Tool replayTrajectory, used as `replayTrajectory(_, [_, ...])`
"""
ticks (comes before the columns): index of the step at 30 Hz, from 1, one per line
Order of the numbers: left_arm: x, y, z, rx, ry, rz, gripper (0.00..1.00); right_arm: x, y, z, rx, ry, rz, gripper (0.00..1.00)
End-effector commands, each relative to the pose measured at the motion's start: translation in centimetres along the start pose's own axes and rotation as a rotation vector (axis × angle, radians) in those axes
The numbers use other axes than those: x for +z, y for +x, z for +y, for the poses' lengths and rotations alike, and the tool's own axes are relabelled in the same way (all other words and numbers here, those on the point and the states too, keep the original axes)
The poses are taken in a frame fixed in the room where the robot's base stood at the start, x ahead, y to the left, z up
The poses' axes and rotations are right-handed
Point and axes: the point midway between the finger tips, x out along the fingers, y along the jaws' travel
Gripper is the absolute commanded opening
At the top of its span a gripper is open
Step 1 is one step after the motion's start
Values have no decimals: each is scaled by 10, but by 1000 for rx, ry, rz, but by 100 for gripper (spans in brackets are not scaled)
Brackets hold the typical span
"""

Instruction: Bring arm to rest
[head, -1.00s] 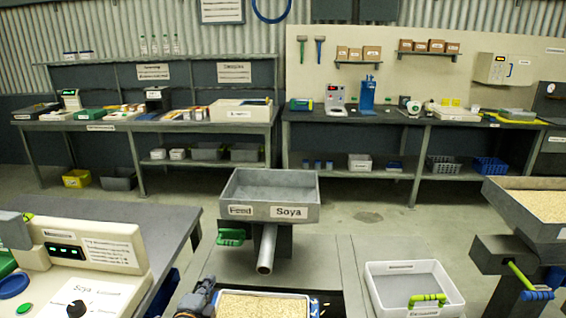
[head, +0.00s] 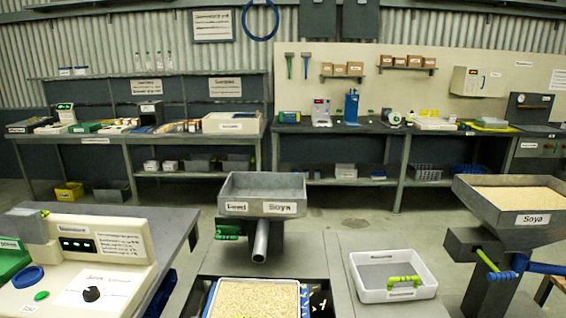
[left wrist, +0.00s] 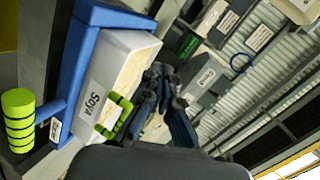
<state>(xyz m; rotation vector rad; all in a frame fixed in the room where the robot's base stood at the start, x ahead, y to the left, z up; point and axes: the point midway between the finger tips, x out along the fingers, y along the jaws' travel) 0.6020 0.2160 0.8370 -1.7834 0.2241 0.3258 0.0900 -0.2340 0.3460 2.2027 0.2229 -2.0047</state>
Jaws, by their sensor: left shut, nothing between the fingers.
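My left gripper (left wrist: 168,92) shows in the left wrist view, dark with blue-grey links, shut and empty. It appears in front of the right side of a white "Soya" container (left wrist: 113,72) with pale grain or meal in it and a bright green handle. I cannot tell whether they touch. Neither of my grippers shows in the head view now. There, a tray of pale grain (head: 254,299) with a blue edge sits at the bottom middle, below the grey "Soya" hopper (head: 263,192) and its spout.
A white bin (head: 364,283) with a green handle lies on the right of the bench. A grain-filled hopper (head: 531,218) stands at far right. A cream moisture device (head: 104,262) occupies the left table. Long workbenches line the back wall, with open floor before them.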

Motion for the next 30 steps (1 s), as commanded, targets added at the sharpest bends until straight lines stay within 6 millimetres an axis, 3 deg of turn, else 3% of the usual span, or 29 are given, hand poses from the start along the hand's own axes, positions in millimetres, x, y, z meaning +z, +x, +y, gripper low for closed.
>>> replayTrajectory(8, [16,-59,60,195,-326,-130,0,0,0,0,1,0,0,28])
replayTrajectory(18, [33,-173,133,477,-767,-393,0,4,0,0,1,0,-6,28])
replayTrajectory(30, [38,-279,169,676,-1055,-656,0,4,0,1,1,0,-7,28])
